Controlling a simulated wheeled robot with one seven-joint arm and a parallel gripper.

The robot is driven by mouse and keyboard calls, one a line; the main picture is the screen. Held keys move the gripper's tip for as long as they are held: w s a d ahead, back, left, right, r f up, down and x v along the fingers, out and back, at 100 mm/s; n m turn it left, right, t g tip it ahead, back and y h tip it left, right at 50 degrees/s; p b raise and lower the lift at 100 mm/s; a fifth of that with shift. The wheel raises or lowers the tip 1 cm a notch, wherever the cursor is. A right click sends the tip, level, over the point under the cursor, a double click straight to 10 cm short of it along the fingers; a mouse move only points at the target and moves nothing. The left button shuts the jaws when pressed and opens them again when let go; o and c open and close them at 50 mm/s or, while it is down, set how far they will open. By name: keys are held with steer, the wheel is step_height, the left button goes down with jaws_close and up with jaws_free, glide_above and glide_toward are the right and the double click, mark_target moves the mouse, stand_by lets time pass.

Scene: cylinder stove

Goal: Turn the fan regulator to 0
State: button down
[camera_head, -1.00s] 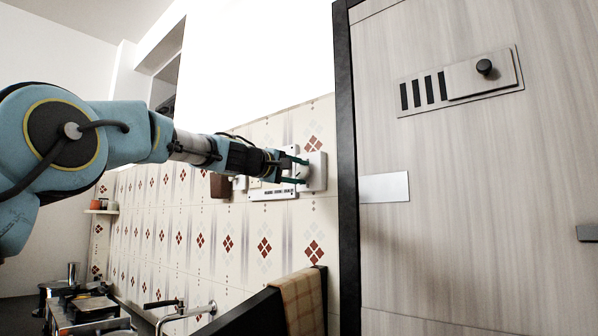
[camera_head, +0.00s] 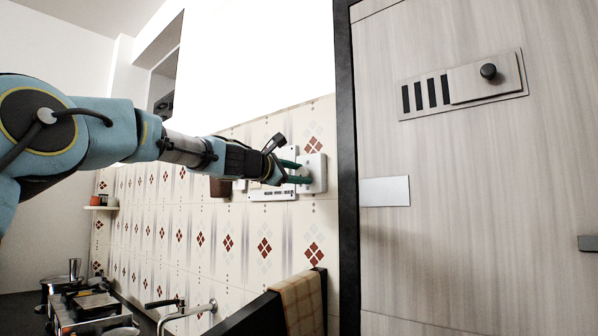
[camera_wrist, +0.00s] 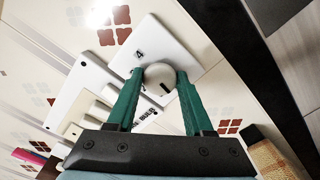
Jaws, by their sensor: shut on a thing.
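The fan regulator is a white square plate (camera_wrist: 182,42) with a round whitish knob (camera_wrist: 160,78) that bears a dark mark. In the wrist view my gripper (camera_wrist: 160,84) has its two green fingers on either side of the knob, shut on it.
A white switch panel (camera_wrist: 82,92) is on the wall beside the regulator. A dark door frame (camera_head: 347,200) and wooden door (camera_head: 460,230) stand close on the right. A checked cloth (camera_head: 300,305) hangs below. A tap (camera_head: 185,312) and stove (camera_head: 95,308) are at lower left.

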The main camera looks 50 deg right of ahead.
steer(key=shift+n, duration=0.7)
steer(key=shift+c, duration=1.5)
jaws_free()
steer(key=shift+a, duration=0.1)
steer(key=shift+w+a+f, duration=0.1)
steer(key=shift+a+f, duration=0.05)
steer(key=shift+a, duration=0.2)
steer(key=a+b, duration=0.5)
steer(key=a, duration=0.5)
steer(key=shift+w+b, duration=0.25)
steer(key=shift+b, duration=0.15)
